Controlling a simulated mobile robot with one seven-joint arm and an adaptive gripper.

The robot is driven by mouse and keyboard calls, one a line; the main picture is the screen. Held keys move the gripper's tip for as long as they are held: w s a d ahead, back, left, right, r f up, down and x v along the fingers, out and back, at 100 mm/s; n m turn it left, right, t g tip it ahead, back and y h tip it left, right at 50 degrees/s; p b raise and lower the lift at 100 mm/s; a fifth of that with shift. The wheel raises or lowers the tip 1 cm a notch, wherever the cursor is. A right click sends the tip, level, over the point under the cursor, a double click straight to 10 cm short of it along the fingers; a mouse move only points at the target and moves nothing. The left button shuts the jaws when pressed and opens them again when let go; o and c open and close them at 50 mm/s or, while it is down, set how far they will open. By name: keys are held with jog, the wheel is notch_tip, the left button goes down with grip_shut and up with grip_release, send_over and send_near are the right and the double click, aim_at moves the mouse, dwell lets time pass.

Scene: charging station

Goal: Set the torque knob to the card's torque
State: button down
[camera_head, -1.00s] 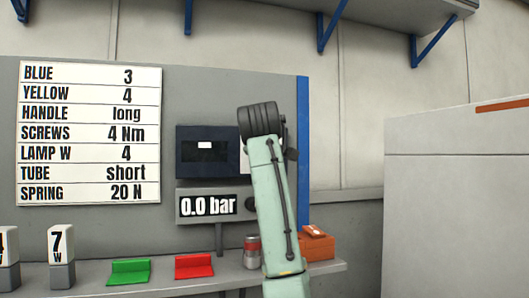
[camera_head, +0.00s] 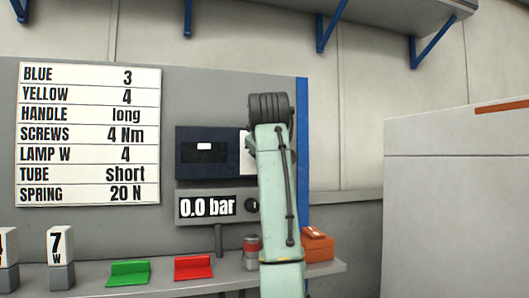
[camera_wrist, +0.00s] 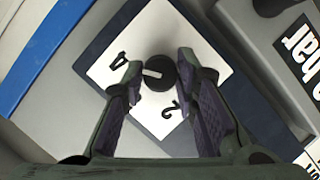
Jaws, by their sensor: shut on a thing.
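The torque knob (camera_wrist: 162,73) is black with a white pointer line, on a white dial plate (camera_wrist: 150,40). A "4" shows left of the knob and a "2" below it in the wrist view; other marks are hidden. The pointer aims left, roughly toward the "4". My gripper (camera_wrist: 158,78) is shut on the knob, one finger on each side. In the head view my arm hides the knob and gripper; only a strip of the dial plate (camera_head: 244,158) shows. The card (camera_head: 88,134) reads "SCREWS 4 Nm".
A dark blue unit with a small screen (camera_head: 205,151) sits left of the dial plate. Below it is a "0.0 bar" display (camera_head: 207,207) with a small dark knob. Green (camera_head: 129,272) and red (camera_head: 193,267) trays, a can (camera_head: 251,252) and an orange box (camera_head: 318,246) are on the shelf.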

jog(key=c, duration=1.3)
grip_release()
jog(key=v, duration=1.2)
jog(key=shift+s, duration=0.1)
